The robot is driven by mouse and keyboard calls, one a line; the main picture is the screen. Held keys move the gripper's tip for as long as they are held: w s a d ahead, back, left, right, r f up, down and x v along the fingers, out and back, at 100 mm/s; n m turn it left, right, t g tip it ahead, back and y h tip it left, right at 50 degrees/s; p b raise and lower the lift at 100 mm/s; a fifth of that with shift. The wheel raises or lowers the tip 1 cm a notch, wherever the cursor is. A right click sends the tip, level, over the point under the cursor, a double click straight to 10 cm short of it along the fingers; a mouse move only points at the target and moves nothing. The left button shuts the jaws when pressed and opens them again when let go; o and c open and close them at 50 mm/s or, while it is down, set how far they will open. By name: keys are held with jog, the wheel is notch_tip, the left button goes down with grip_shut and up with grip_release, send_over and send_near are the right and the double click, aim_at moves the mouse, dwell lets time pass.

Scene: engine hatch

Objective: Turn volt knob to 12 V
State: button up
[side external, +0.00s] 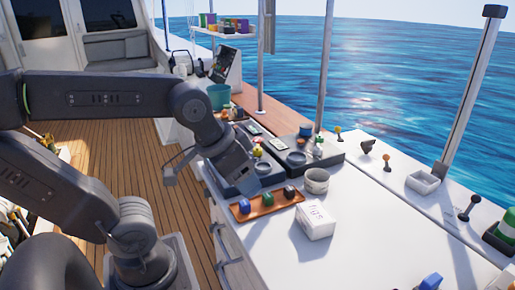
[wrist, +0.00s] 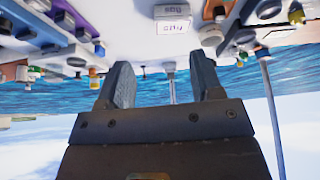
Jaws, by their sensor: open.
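I cannot pick out a volt knob or any 12 V marking for certain; the controls are too small to read. Dark boxes (side external: 331,153) with round parts and small coloured knobs stand on the white counter. My gripper (side external: 247,180) is over the near-left part of this group, hiding some of it. In the wrist view, my gripper (wrist: 160,64) has its two dark fingers wide apart with nothing between them. That view is upside down and looks out to the sea, with the counter along its top.
An orange-brown tray (side external: 268,205) with several coloured blocks lies in front of the boxes. A round grey cup (side external: 316,181) and a white labelled box (side external: 315,221) stand to the right. Levers and a white bin (side external: 422,182) line the far edge. The counter's near right is largely clear.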

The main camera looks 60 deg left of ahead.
jog(key=w+a+r+n+g+y, duration=0.1)
jog(key=w+a+r+n, duration=0.1)
jog(key=w+a, duration=0.25)
jog(key=w+a+r+n+g, duration=0.1)
jog(key=w+a+r+n, duration=0.15)
jog(key=w, duration=0.35)
jog(key=n+g, duration=0.4)
jog(key=n, duration=0.6)
send_over(258, 146)
notch_tip(258, 146, down, 9)
jog(key=shift+h, duration=0.4)
notch_tip(258, 146, down, 13)
jog(key=shift+a+r, duration=0.1)
jog(key=c, duration=0.9)
